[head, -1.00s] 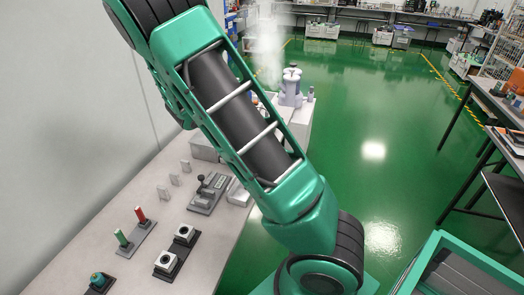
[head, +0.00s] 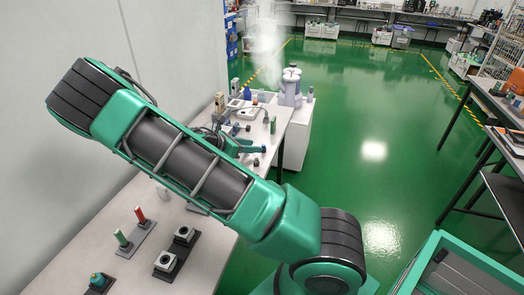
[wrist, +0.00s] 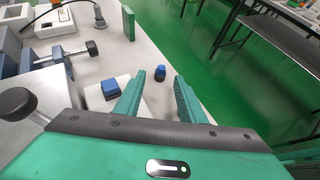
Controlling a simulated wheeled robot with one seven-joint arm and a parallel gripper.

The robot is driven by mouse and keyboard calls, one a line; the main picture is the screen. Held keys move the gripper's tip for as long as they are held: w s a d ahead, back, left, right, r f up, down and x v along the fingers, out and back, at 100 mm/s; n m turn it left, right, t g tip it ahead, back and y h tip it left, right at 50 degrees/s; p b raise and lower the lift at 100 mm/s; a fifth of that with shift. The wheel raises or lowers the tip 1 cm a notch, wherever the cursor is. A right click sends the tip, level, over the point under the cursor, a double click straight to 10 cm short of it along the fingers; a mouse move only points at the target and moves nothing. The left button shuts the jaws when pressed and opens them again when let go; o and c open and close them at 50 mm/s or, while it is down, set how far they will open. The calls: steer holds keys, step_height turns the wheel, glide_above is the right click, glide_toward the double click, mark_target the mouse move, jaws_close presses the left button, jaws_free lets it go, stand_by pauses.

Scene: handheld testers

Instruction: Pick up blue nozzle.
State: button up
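The blue nozzle (wrist: 160,73), a small blue piece with a dark base, stands on the pale bench top in the wrist view. My gripper (wrist: 160,82) is open. Its two green fingers point toward the nozzle, which appears in the gap between the fingertips. No contact shows, and I cannot tell how far off it is. In the head view my arm reaches over the bench, and I cannot pick out the nozzle with certainty there.
A blue block (wrist: 110,89) lies just left of the fingers. A dark-knobbed tool (wrist: 70,53) and an upright green plate (wrist: 128,22) stand farther off. The bench edge drops to the green floor (wrist: 200,55) at the right. Red and green sticks (head: 140,215) stand nearer on the bench.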

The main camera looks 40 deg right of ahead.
steer(key=shift+x, duration=2.7)
steer(key=shift+s+r, duration=0.1)
steer(key=shift+c, duration=0.2)
jaws_close()
